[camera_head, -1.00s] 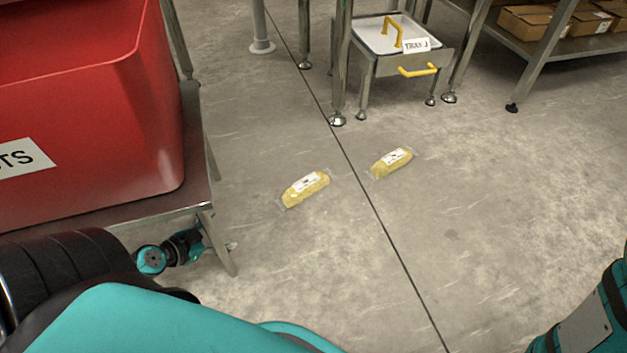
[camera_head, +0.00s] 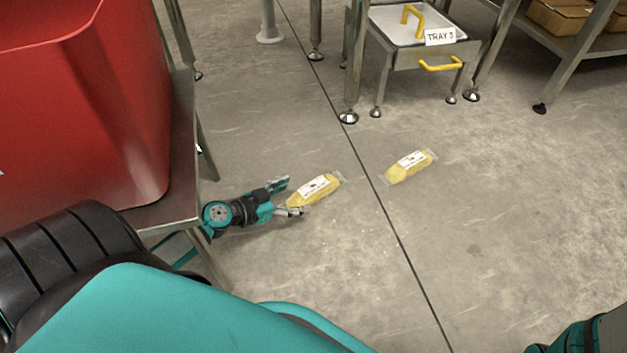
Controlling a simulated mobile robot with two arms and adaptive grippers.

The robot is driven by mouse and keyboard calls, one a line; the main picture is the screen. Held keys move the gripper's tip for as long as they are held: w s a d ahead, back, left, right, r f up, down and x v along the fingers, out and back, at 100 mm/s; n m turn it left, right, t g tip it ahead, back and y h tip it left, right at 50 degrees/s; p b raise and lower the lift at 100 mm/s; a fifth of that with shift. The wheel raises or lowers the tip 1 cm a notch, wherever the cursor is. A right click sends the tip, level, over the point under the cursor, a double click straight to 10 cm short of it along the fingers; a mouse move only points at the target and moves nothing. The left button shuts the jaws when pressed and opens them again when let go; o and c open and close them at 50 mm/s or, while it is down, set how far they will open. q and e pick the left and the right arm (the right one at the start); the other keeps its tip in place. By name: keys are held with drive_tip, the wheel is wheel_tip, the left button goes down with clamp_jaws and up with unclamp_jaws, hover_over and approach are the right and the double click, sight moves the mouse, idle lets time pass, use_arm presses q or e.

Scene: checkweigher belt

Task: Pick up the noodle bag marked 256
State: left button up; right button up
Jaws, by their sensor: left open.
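Two yellow noodle bags with clear ends and white labels lie flat on the floor. The nearer noodle bag (camera_head: 314,190) is at the middle left. The other noodle bag (camera_head: 409,167) lies further right, past the dark floor line. The print on both labels is too small to read, so I cannot tell which is marked 256. My left gripper (camera_head: 284,197) is open and empty, with its fingers pointing right, just left of the nearer bag. I cannot tell whether a fingertip touches that bag. My right gripper is not in view.
A red bin (camera_head: 85,120) stands on a metal table (camera_head: 180,195) at the left, close to my left arm. A metal stand with a tray marked TRAY 3 (camera_head: 440,36) is at the back. A shelf with cardboard boxes (camera_head: 565,17) is at the back right. The floor at right is clear.

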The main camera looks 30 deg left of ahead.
sight(310, 188)
use_arm(q)
drive_tip(key=x, duration=0.4)
drive_tip(key=b+x, duration=0.1)
drive_tip(key=x, duration=0.1)
drive_tip(key=shift+w+r, duration=0.2)
drive_tip(key=shift+w, duration=0.2)
drive_tip(key=c, duration=1.5)
drive_tip(key=shift+r, duration=0.1)
